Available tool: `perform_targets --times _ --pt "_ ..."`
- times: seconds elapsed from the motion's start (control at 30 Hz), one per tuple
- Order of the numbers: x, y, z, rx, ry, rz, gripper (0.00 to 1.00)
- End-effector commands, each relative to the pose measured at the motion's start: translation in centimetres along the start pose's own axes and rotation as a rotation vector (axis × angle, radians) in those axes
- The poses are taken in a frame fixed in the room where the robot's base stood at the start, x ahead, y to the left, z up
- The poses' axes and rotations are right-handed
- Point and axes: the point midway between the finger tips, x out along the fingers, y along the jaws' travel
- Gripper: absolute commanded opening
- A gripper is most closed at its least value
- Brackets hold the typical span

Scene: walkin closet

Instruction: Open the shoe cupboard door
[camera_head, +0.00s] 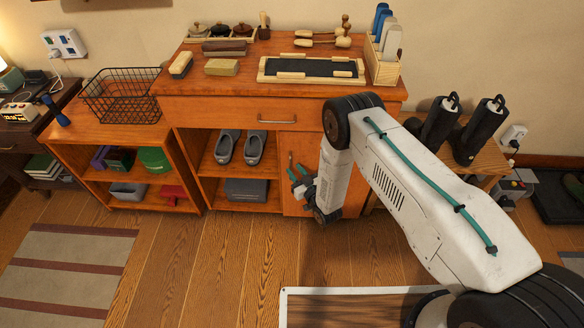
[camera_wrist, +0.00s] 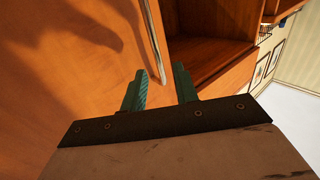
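The shoe cupboard door (camera_head: 298,146) is an orange-brown wooden panel below the drawer, right of the open shoe shelves. It looks shut, and my arm hides its right part. Its slim metal handle (camera_head: 290,160) is upright near the door's left edge. In the wrist view the door (camera_wrist: 70,60) fills the left side, and the handle (camera_wrist: 153,40) runs down from the top edge. My gripper (camera_head: 300,180) is in front of the door by the handle. In the wrist view its two teal fingers (camera_wrist: 163,88) are apart, with the handle's end appearing between them; contact cannot be told.
The open shelf with grey shoes (camera_head: 240,147) is left of the door. The drawer with a bar handle (camera_head: 276,121) is above it. Black boots (camera_head: 478,130) stand on a low bench at right. The wooden floor before the cupboard is clear.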

Motion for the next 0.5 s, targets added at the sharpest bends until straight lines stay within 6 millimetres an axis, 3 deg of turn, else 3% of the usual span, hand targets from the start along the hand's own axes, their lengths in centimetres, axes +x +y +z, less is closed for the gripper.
perform_targets --times 0.2,0.5 --pt "2.4 0.0 0.0 0.001 0.0 0.001 0.3" --pt "2.9 0.0 0.0 0.001 -0.002 0.001 0.3"
